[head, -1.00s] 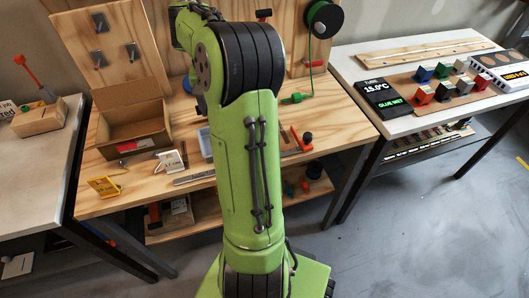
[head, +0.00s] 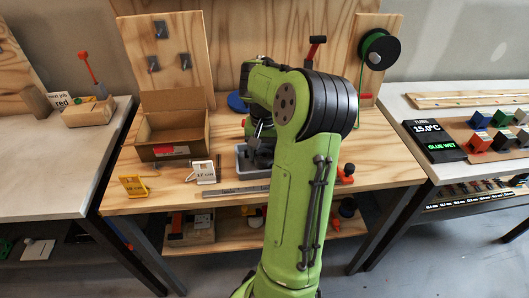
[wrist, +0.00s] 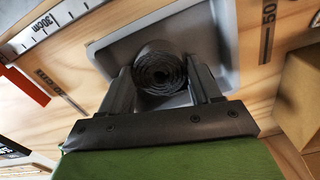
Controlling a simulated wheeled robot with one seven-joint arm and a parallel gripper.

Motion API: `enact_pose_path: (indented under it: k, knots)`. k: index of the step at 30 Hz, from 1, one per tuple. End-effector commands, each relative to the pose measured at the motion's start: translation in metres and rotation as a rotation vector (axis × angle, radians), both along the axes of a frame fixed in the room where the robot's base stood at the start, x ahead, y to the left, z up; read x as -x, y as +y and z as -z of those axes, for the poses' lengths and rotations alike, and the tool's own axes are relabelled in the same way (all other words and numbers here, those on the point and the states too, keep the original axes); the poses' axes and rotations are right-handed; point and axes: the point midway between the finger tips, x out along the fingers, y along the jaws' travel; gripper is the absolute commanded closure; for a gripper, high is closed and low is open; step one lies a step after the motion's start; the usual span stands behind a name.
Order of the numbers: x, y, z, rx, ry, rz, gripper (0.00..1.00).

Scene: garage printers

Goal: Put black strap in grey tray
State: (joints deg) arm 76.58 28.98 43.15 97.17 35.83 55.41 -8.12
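The black strap (wrist: 160,70) is a rolled-up coil, seen end-on between the two fingers of my gripper (wrist: 161,82) in the wrist view. The fingers appear to press on both sides of the coil. The grey tray (wrist: 221,38) lies behind the coil on the wooden bench. The coil is over the tray; whether it touches the tray floor I cannot tell. In the head view my gripper (head: 261,150) is low at the grey tray (head: 250,173), and my arm hides part of both.
An open cardboard box (head: 170,132) stands left of the tray. A green spool (head: 378,45) hangs at the right.

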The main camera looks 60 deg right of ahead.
Motion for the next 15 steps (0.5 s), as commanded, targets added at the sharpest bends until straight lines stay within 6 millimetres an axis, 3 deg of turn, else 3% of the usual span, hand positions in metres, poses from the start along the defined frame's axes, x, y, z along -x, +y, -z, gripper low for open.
enact_pose_path:
  k: [10,15]
  knots:
    - [0.000,0.000,-0.002,0.000,0.000,0.001,0.28]
    - [0.000,0.000,-0.033,0.004,-0.001,0.002,0.28]
